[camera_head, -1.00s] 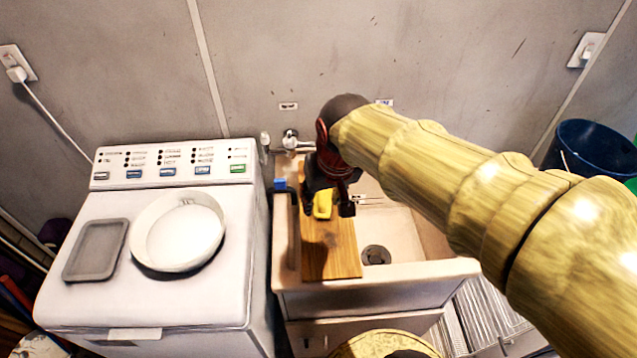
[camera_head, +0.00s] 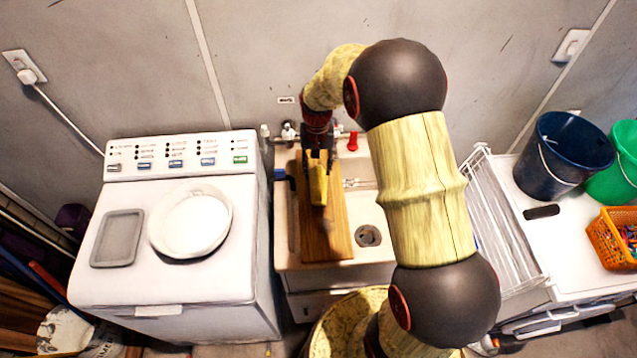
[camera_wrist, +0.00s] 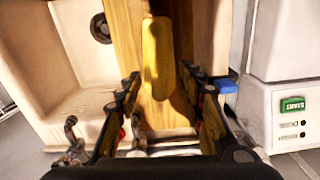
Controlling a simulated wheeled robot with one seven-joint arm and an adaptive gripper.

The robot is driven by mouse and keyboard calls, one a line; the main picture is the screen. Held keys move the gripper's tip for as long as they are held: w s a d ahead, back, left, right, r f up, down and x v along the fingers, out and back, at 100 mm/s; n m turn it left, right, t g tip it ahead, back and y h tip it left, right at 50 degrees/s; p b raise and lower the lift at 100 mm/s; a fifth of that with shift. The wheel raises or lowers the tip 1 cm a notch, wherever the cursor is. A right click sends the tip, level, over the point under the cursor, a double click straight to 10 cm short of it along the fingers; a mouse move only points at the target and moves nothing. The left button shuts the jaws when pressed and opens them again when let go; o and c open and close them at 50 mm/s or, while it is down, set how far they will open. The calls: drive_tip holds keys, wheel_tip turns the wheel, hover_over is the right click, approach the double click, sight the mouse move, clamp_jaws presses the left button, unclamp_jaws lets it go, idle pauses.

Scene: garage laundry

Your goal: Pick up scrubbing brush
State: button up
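The scrubbing brush (camera_head: 318,186) is a long yellow piece, seen between my gripper's fingers above the wooden board (camera_head: 337,240). In the wrist view the brush (camera_wrist: 157,60) lies lengthwise between the two dark fingers. My gripper (camera_head: 318,168) points down over the board, its fingers close in on both sides of the brush; it also shows in the wrist view (camera_wrist: 159,76). The brush looks clasped and a little above the board, with a dark shadow below it. Its underside is hidden.
The board lies across the sink (camera_head: 372,215), with a drain to its right and taps behind. A white washing machine (camera_head: 250,235) with a round bowl (camera_head: 192,222) and grey tray (camera_head: 117,238) stands left. At right are a wire rack (camera_head: 500,225) and a blue bucket (camera_head: 560,155).

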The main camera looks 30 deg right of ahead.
sight(318, 177)
drive_tip(key=shift+s+f, duration=0.1)
drive_tip(key=shift+f, duration=2.65)
drive_tip(key=shift+c, duration=1.3)
clamp_jaws()
